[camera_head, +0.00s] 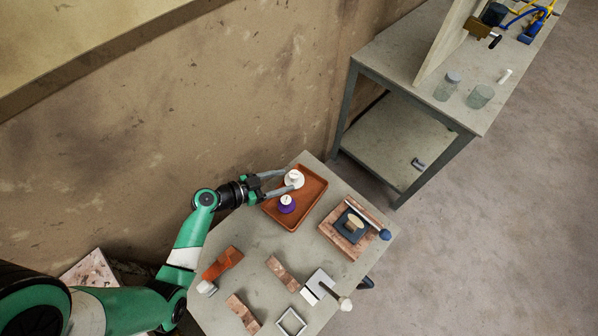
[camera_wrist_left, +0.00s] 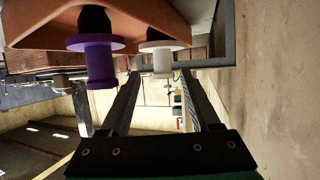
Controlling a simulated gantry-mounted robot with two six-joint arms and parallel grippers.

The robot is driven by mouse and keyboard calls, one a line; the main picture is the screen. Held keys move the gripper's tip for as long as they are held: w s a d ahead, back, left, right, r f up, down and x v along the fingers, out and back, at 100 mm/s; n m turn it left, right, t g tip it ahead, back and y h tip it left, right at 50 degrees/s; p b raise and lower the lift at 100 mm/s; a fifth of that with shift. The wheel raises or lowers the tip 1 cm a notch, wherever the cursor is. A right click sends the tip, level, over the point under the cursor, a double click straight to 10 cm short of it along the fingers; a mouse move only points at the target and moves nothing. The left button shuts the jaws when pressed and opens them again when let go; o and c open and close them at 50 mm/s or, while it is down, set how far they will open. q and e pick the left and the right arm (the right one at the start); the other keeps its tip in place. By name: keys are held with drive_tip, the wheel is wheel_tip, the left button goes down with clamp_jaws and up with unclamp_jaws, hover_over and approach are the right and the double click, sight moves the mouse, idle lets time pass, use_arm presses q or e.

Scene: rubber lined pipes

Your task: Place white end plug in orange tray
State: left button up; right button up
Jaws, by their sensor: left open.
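The white end plug (camera_head: 294,178) stands in the orange tray (camera_head: 322,180), near its back left side, with its round flange low. It also shows in the left wrist view (camera_wrist_left: 163,62), where the picture is upside down and the tray (camera_wrist_left: 150,14) is at the top. My left gripper (camera_head: 287,181) is open, its two fingers reaching over the tray with the tips on either side of the white plug. In the left wrist view the fingers (camera_wrist_left: 160,74) look apart, with the plug between their tips. I cannot tell whether they touch it. My right gripper is not in view.
A purple end plug (camera_head: 287,204) stands in the same tray, close to the left gripper's near finger. A reddish board with a dark block (camera_head: 350,224) lies to the right. Several small blocks and a square frame (camera_head: 291,321) lie in front. A wall runs behind the table.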

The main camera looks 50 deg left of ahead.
use_arm(q)
drive_tip(key=s+r+p, duration=0.1)
drive_tip(key=p, duration=0.1)
drive_tip(key=s+r+p, duration=0.1)
drive_tip(key=p, duration=0.2)
drive_tip(key=shift+s+a, duration=0.1)
drive_tip(key=shift+a, duration=0.15)
drive_tip(key=shift+s+f, duration=0.2)
drive_tip(key=shift+s, duration=0.05)
drive_tip(key=shift+f, duration=0.1)
